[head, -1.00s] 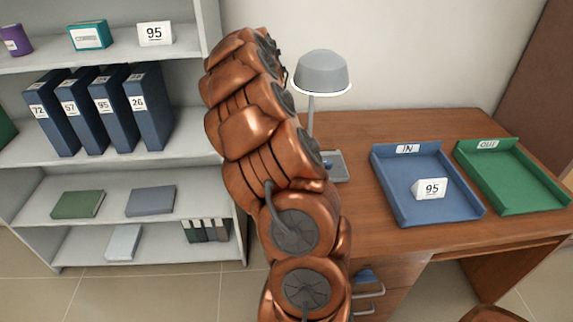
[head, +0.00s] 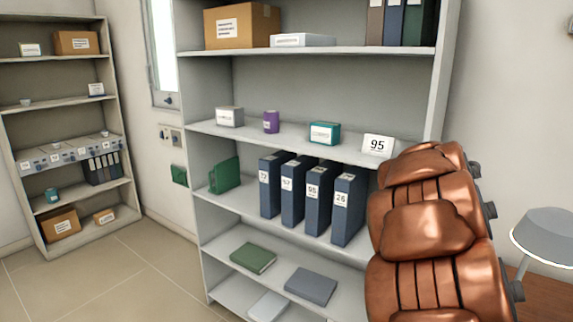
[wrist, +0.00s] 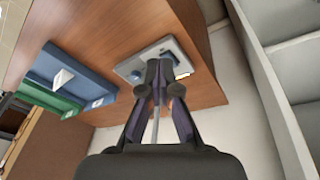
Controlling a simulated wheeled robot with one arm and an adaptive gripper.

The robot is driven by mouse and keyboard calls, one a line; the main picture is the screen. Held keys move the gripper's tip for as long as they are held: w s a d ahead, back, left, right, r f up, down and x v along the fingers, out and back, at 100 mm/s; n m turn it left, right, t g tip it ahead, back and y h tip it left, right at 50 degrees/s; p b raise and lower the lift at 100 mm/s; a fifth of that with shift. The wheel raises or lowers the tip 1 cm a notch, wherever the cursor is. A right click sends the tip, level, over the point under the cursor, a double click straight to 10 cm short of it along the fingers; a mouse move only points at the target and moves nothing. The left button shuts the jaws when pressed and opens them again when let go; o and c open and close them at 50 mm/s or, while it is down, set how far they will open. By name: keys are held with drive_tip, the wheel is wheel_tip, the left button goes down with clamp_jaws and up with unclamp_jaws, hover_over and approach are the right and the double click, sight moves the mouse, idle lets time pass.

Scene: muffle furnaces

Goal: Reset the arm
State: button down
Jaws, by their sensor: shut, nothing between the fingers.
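My copper-coloured arm (head: 430,240) stands at the right of the head view, in front of the right edge of a shelf unit. The hand does not show in the head view. In the wrist view my gripper (wrist: 162,92) is shut and empty, its dark fingers together. Behind the fingertips in that view is the desk (wrist: 195,35) with a grey lamp base (wrist: 135,68), a blue tray (wrist: 85,85) and a green tray (wrist: 45,100). I cannot tell how far the fingers are from the lamp.
The shelf unit (head: 440,80) holds blue binders (head: 312,195), a card reading 95 (head: 378,145), boxes and books. A lamp (head: 548,235) is close to the right of my arm. Another shelf (head: 110,110) stands at the far left. The floor (head: 140,260) between them is clear.

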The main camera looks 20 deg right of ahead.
drive_tip(key=s+a+f+n+y, duration=0.1)
drive_tip(key=s+a+n, duration=0.4)
drive_tip(key=a, duration=0.5)
drive_tip(key=s+a+n+y, duration=0.1)
drive_tip(key=s+a+n, duration=0.5)
drive_tip(key=a, duration=0.4)
drive_tip(key=s+a+f+n, duration=0.1)
drive_tip(key=s+a+n, duration=0.5)
drive_tip(key=a, duration=0.5)
drive_tip(key=shift+s+f+g+y+p, duration=0.3)
drive_tip(key=shift+s+g+y+p, duration=0.15)
drive_tip(key=shift+s, duration=0.55)
